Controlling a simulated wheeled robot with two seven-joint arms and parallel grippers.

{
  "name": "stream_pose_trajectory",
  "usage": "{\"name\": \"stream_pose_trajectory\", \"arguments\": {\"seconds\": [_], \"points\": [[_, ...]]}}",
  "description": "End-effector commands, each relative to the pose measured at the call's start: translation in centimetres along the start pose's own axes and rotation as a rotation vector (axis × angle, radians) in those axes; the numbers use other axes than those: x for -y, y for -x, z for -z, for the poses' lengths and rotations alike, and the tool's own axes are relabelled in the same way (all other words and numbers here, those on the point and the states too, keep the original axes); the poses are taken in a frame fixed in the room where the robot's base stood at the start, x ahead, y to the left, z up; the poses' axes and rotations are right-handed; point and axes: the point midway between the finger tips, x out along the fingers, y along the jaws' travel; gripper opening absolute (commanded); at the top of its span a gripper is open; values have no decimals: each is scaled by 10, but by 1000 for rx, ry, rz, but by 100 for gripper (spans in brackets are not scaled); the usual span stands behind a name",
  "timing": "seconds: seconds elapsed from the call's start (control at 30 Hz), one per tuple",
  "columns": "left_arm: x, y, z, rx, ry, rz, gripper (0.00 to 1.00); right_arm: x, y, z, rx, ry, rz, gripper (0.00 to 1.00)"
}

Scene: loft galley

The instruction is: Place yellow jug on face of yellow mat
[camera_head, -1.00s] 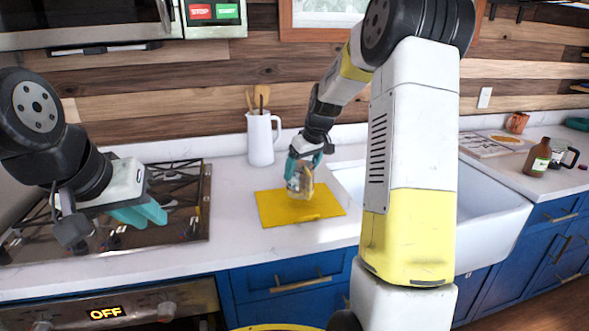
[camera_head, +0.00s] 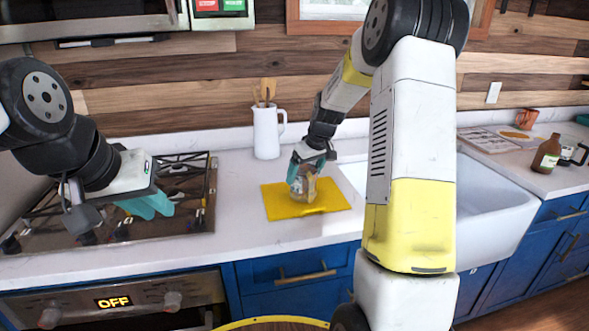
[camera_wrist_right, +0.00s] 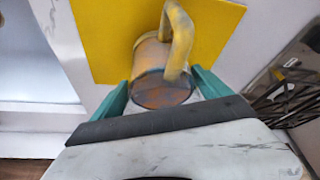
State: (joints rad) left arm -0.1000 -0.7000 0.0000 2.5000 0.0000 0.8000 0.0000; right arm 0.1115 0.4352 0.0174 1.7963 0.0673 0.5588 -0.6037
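The yellow jug (camera_head: 307,188) stands about upright at the yellow mat (camera_head: 280,207), over its middle part; it looks to rest on it, though I cannot see its base clearly. My right gripper (camera_head: 307,166) reaches down to it from above. In the right wrist view, the teal fingers (camera_wrist_right: 160,88) lie on both sides of the jug (camera_wrist_right: 150,58), close against its body, with its handle curving up between them. The mat (camera_wrist_right: 103,38) lies behind it there. My left gripper (camera_head: 160,211) is empty over the stove, its fingers apart.
A white pitcher (camera_head: 266,135) with wooden utensils stands behind the mat. The stove (camera_head: 190,220) is at left and the white sink (camera_head: 490,215) at right. A brown bottle (camera_head: 545,155) stands far right. The counter between stove and mat is clear.

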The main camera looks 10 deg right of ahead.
Motion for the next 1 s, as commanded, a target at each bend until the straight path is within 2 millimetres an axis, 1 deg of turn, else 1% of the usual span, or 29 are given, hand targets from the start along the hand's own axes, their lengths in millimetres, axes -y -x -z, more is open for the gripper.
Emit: {"name": "stream_pose_trajectory", "arguments": {"seconds": [0.27,0.37,0.47,0.8,0.9,1.0], "points": [[0,0,0,0,0,0,22,0,1,0,-1,0,-1,100],[0,0,0,0,0,0,22,0,6,2,-2,0,-1,100],[0,0,0,0,0,0,22,-1,19,2,-3,0,-2,100],[0,0,0,0,0,0,22,-1,90,2,-3,-1,-2,100],[0,0,0,0,0,0,22,0,106,1,-2,-1,-2,100],[0,0,0,0,0,0,22,0,117,2,-2,-1,-1,100]]}}
